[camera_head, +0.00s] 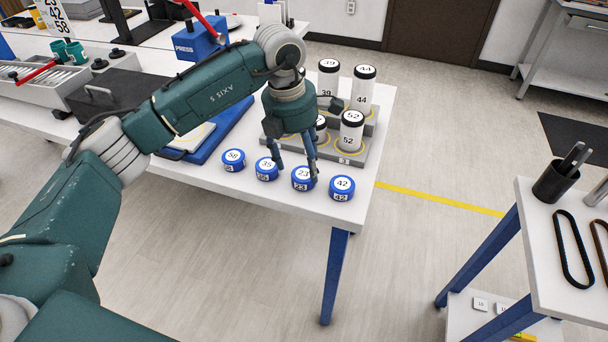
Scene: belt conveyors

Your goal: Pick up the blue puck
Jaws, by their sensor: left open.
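Several blue pucks with white numbered tops stand in a row along the near edge of the white table: puck 58 (233,161), puck 35 (266,170), puck 23 (302,179) and puck 42 (342,189). My left gripper (296,170) points down over the row, its fingers apart with nothing held between them. One finger is by puck 35 and the other overlaps the right side of puck 23 in the picture. I cannot tell whether either finger touches a puck. My right gripper is not in view.
Behind the pucks, a grey stepped stand (347,156) holds white cylinders with black caps, such as cylinder 52 (351,133). A blue tray (212,146) lies left of my gripper. A blue press (196,41) stands farther back. The table's near edge is just before the pucks.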

